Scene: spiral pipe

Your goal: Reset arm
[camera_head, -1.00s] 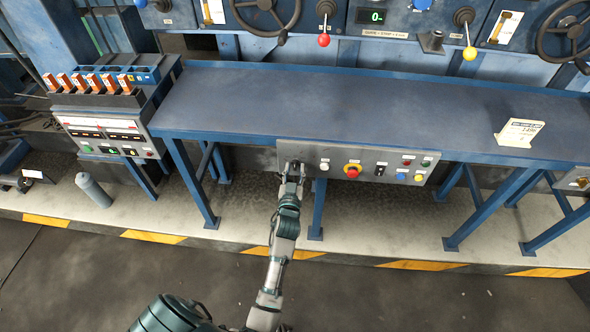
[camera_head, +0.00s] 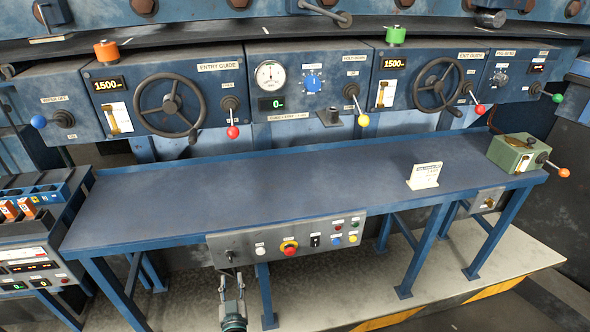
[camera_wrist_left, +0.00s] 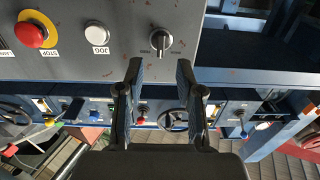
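My left gripper (camera_head: 231,278) is low in the head view, just below the grey control panel (camera_head: 333,234) on the front of the blue bench (camera_head: 262,184). In the left wrist view its two fingers (camera_wrist_left: 159,75) are apart with nothing between them. A black selector knob (camera_wrist_left: 161,40) on the panel lies beyond the fingertips, with a visible gap. The knob also shows in the head view (camera_head: 229,255), just above the gripper. My right gripper is in neither view.
A white jog button (camera_wrist_left: 96,37) and a red stop button (camera_wrist_left: 31,34) sit beside the knob. Most of the bench top is bare.

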